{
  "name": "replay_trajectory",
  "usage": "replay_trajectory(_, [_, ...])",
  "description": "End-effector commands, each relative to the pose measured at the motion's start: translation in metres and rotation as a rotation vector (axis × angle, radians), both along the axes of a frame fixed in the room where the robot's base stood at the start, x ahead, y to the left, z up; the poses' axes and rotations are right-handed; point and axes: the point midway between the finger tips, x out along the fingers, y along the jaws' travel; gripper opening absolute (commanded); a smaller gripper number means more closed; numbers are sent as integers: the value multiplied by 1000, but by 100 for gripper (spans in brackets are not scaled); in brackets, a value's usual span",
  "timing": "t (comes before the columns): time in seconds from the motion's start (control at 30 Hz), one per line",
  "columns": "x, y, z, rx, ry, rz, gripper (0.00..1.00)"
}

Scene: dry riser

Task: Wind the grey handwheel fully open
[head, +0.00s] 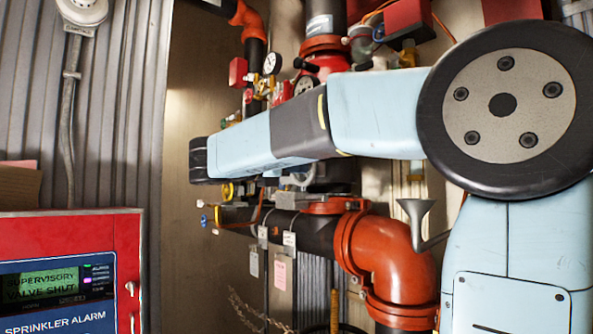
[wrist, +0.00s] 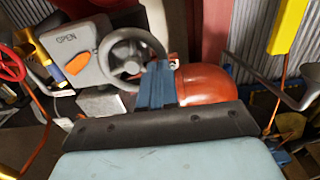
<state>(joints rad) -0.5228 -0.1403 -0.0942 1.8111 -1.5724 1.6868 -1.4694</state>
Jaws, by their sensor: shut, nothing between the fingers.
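The grey handwheel (wrist: 116,73) stands at the upper middle of the wrist view, with a round rim and spokes to a hub. It is mounted beside a grey box (wrist: 64,48) marked OPEN, which carries an orange pointer (wrist: 83,61). My gripper (wrist: 157,68) shows blue fingers, shut and empty, pointing up at the wheel's lower right rim. The fingers overlap the rim in the picture; I cannot tell whether they touch it. In the head view my arm hides the wheel and my gripper cannot be made out.
Orange-red pipework (head: 385,255) curves down below my arm. A red alarm panel (head: 125,255) at lower left reads SUPERVISORY VALVE SHUT. Gauges (head: 272,63) and small valves crowd the pipes above. In the wrist view a red handwheel (wrist: 10,64) is at far left and a yellow part (wrist: 287,25) at upper right.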

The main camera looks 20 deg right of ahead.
Motion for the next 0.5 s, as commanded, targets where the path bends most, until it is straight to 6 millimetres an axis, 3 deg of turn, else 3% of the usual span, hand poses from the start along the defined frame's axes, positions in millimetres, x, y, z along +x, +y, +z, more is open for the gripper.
replay_trajectory(0.5, [1,-3,0,0,0,-1,0])
